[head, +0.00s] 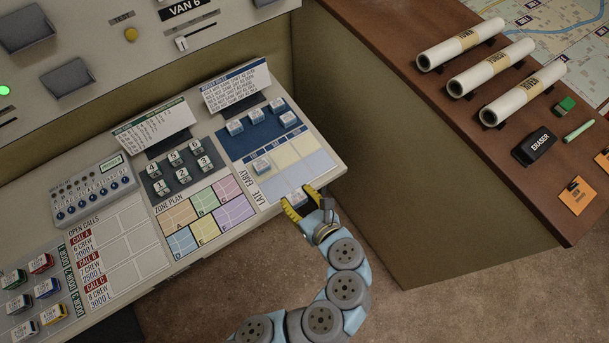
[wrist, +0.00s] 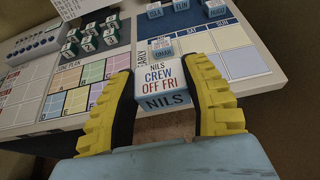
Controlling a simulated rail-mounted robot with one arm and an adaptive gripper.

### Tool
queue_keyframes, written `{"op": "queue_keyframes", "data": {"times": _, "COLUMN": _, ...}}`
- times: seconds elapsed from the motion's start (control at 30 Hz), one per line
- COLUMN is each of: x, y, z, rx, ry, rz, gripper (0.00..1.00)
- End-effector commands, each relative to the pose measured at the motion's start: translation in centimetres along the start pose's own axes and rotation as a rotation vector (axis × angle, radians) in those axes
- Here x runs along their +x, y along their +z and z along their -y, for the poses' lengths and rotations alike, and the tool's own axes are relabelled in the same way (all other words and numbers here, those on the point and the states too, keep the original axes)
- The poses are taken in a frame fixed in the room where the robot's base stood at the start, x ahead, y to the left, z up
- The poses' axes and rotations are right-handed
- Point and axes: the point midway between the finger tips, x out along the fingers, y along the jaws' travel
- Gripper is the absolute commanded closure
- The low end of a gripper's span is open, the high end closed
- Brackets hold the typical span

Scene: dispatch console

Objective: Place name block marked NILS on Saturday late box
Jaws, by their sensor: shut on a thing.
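The name block marked NILS (wrist: 162,82) is white with a blue lower band and reads "CREW OFF FRI". My gripper (head: 303,206) is shut on it, with yellow fingers on either side. In the head view the held block (head: 296,197) is at the console's front edge, just in front of the LATE row. The roster grid (head: 319,163) has yellow EARLY boxes and pale blue LATE boxes, with SAT and SUN headings readable in the wrist view. The Saturday late box (wrist: 209,66) looks empty there. The held block and fingers hide part of the grid's left side.
Another name block (head: 262,166) sits in the EARLY row at left, just behind the held block in the wrist view. Several name blocks (head: 262,115) stand on the dark blue panel behind. Numbered green blocks (head: 182,163) stand left.

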Motion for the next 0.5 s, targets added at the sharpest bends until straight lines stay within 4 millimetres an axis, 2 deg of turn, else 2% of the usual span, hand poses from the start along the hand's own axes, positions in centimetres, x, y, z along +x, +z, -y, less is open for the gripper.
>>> {"op": "queue_keyframes", "data": {"times": 0.1, "x": 1.4, "y": -0.7, "z": 0.6, "rx": -0.003, "ry": 0.002, "rz": 0.003, "gripper": 0.81}}
{"op": "queue_keyframes", "data": {"times": 0.5, "x": 4.7, "y": -0.8, "z": 2.6, "rx": -0.002, "ry": 0.003, "rz": 0.001, "gripper": 0.81}}
